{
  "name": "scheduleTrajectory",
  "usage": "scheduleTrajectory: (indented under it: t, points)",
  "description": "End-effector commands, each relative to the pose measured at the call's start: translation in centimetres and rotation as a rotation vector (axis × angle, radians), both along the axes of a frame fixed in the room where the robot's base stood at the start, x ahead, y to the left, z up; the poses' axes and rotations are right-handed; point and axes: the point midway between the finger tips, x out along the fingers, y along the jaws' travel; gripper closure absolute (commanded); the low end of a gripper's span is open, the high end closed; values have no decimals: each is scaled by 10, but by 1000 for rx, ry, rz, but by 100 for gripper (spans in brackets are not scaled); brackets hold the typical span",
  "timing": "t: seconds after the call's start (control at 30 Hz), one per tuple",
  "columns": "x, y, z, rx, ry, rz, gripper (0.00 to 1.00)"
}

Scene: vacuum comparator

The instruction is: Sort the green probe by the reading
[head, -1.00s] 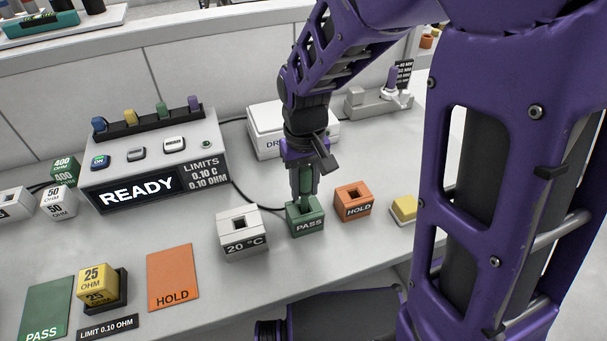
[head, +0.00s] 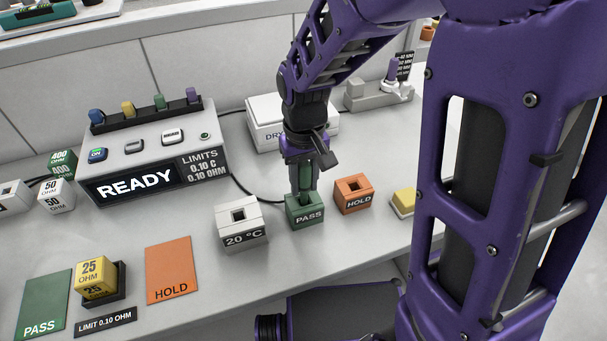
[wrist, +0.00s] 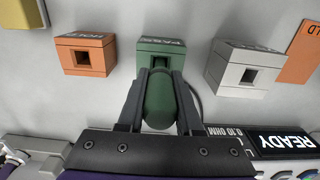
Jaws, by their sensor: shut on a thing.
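The green probe (wrist: 160,98) is held between the two fingers of my gripper (wrist: 160,85). In the head view my gripper (head: 305,185) points down at the green PASS block (head: 304,214), and the probe's lower end meets the block's top. How deep the probe sits in the hole is hidden by the fingers. The orange HOLD block (head: 354,193) with an empty square hole stands just right of it. The white 20 °C block (head: 241,224), also with an empty hole, stands to the left. The comparator display (head: 135,187) reads READY, with limits 0.10 C and 0.10 OHM.
A yellow button (head: 404,202) lies right of the HOLD block. A white DRY box (head: 268,127) stands behind my gripper. The green PASS mat (head: 43,300), orange HOLD mat (head: 171,270) and yellow 25 OHM cube (head: 96,276) lie front left.

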Motion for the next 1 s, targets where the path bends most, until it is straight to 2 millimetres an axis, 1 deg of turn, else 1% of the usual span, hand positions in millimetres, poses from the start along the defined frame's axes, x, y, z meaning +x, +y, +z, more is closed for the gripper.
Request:
scheduleTrajectory:
  t: [0.43,1.0]
  points:
    - [0,0,-2,0,0,0,100]
    - [0,0,-19,0,0,0,100]
